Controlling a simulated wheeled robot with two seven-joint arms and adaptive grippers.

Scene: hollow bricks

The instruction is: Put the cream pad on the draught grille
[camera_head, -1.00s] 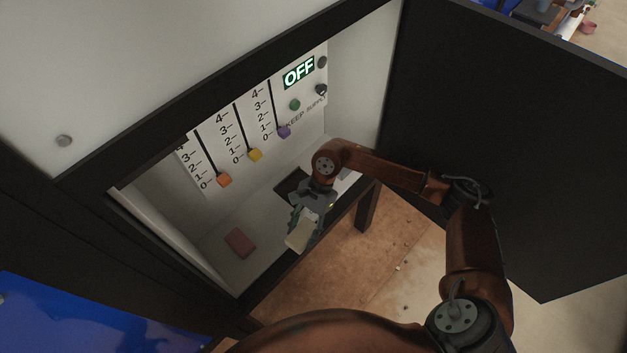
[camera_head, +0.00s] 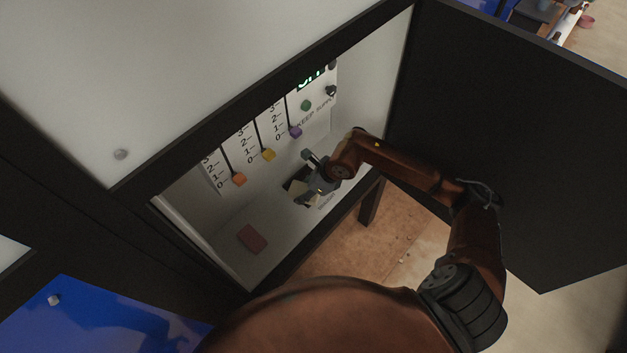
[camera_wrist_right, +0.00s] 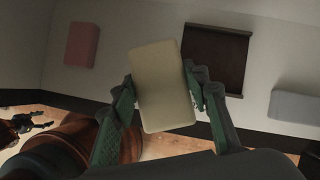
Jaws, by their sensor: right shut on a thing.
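The cream pad (camera_wrist_right: 163,87) is between the two fingers of my right gripper (camera_wrist_right: 164,92), which is shut on it. In the head view my right gripper (camera_head: 304,180) is inside the cabinet, and mostly hides the pad. The draught grille (camera_wrist_right: 217,60) is a dark square on the pale cabinet floor. In the right wrist view it shows just right of the pad, partly behind a finger. Whether the pad touches it cannot be told. A gripper, apparently my left (camera_wrist_right: 28,125), shows small at the left edge of the wrist view; its jaw state is unclear.
A red pad (camera_head: 252,239) lies on the cabinet floor to the left, and a grey pad (camera_wrist_right: 297,106) to the right. The back panel has orange (camera_head: 239,180), yellow (camera_head: 268,155) and purple (camera_head: 295,132) sliders. The open dark door (camera_head: 520,140) stands at the right.

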